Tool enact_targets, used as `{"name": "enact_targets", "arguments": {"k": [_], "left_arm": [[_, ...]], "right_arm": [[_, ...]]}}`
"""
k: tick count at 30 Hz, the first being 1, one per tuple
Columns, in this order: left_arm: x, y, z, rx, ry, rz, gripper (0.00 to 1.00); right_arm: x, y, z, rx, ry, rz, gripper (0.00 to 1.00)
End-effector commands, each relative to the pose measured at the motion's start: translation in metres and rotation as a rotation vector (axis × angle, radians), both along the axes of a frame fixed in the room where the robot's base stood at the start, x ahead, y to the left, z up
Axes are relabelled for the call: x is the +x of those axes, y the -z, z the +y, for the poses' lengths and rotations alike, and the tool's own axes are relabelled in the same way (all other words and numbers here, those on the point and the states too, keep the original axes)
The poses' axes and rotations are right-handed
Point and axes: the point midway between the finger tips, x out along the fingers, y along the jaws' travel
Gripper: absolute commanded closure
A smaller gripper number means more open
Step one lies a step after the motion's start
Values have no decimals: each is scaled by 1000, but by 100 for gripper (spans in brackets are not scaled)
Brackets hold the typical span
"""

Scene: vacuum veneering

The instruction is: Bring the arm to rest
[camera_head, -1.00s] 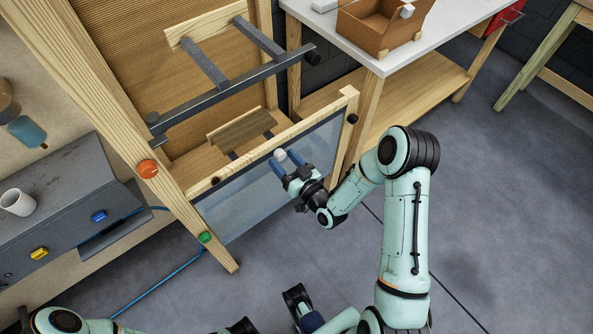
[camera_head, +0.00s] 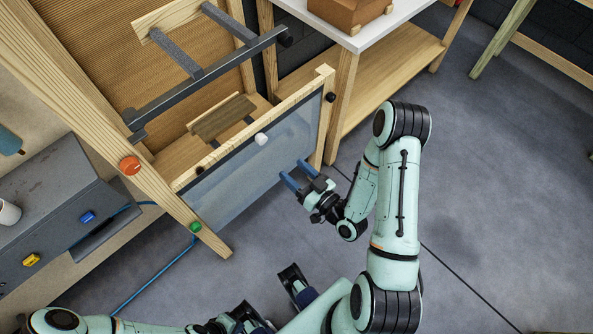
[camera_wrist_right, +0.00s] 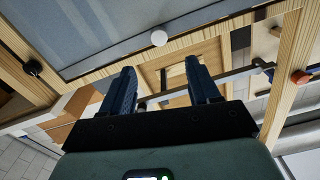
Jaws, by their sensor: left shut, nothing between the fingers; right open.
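My right gripper (camera_head: 293,172) is open and empty, with its two blue fingers apart. It hangs in front of the wooden frame (camera_head: 322,118) with the bluish sheet, clear of it. In the right wrist view the open fingers (camera_wrist_right: 162,88) point towards that frame, with nothing between them.
A wooden press stand (camera_head: 110,140) with a dark metal bar (camera_head: 205,85) stands at the left. A grey control box (camera_head: 50,200) is beside it. A white-topped table (camera_head: 375,25) carries a brown box (camera_head: 350,10). Grey floor (camera_head: 480,190) is free at the right.

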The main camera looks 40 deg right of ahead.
Motion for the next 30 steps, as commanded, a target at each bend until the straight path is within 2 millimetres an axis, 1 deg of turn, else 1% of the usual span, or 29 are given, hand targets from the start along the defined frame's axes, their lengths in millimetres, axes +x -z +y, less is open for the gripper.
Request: {"name": "enact_targets", "arguments": {"k": [10,13,14,16,17,19,20,21,22,23,24,26,27,30], "left_arm": [[0,0,0,0,0,-1,100],[1,-3,0,0,0,-1,100],[1,-5,0,0,0,-1,100],[2,-12,0,0,1,0,100],[2,-16,0,0,1,0,100],[3,-26,0,-1,2,0,100],[4,-31,0,-1,2,0,100],[5,-38,0,-2,3,1,100],[6,-43,0,-2,3,1,100],[7,-48,0,-2,3,1,100],[9,-55,0,-3,4,0,100],[12,-64,0,-3,5,-1,100],[14,-69,0,-3,5,-1,100],[18,-80,0,-3,5,-3,100]], "right_arm": [[0,0,0,0,-1,1,39],[2,5,4,5,-8,35,39],[2,10,7,8,-13,63,39],[3,27,17,20,-32,166,39],[3,37,23,28,-44,229,39],[-3,64,39,54,-68,407,39],[-9,77,47,68,-79,495,39],[-18,94,57,87,-91,617,39],[-27,106,65,102,-99,710,39],[-37,116,73,119,-104,802,39],[-52,127,83,141,-110,923,39],[-77,140,97,175,-112,1096,39],[-93,145,105,197,-111,1203,39],[-130,149,122,246,-99,1425,39]]}}
